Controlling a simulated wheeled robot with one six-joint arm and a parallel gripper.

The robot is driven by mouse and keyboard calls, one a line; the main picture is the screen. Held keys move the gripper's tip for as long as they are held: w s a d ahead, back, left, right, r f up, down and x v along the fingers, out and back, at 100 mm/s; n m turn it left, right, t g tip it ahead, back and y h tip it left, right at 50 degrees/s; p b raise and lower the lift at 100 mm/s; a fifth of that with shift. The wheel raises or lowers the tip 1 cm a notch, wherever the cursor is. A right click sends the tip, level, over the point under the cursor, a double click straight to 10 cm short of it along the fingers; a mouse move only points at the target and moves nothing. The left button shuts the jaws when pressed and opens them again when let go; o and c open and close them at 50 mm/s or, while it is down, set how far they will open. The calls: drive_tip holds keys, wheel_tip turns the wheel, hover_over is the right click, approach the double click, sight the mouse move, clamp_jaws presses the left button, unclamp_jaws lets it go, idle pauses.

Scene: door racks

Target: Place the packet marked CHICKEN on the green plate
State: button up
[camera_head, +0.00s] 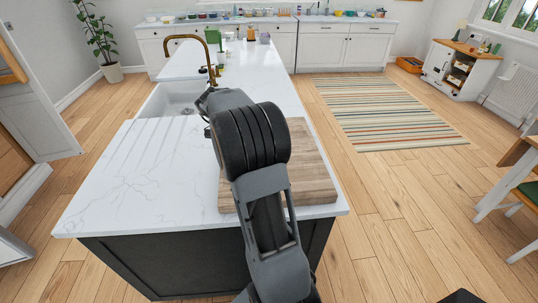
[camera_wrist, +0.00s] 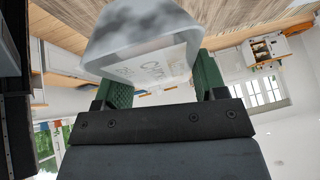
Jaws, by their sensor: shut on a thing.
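My gripper (camera_wrist: 160,84) shows in the wrist view with its two green fingers on either side of a packet. The packet (camera_wrist: 140,32) is greyish and cloudy, with a pale label on its lower part. The label's lettering is tilted and too blurred to read fully, so I cannot confirm that it says CHICKEN. The gripper is shut on this packet. In the head view my own arm hides the gripper and the packet. I cannot make out a green plate in either view.
A white marble island (camera_head: 130,185) carries a wooden board (camera_head: 310,180), partly behind my arm. A sink (camera_head: 172,98) with a brass tap (camera_head: 207,62) lies beyond. Small items stand at the island's far end. A striped rug (camera_head: 385,110) lies on open floor to the right.

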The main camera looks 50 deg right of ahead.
drive_tip(key=s+d+f, duration=0.1)
drive_tip(key=d+f, duration=0.1)
drive_tip(key=s+d+f, duration=0.1)
drive_tip(key=d, duration=0.1)
drive_tip(key=s+d+f, duration=0.1)
drive_tip(key=d+f, duration=0.1)
drive_tip(key=shift+d+f, duration=0.1)
drive_tip(key=shift+f, duration=0.25)
drive_tip(key=shift+x, duration=0.9)
wheel_tip(320, 180, down, 3)
drive_tip(key=shift+s+d+f+p, duration=0.15)
drive_tip(key=shift+f+p, duration=0.05)
drive_tip(key=shift+p, duration=0.2)
drive_tip(key=o, duration=0.9)
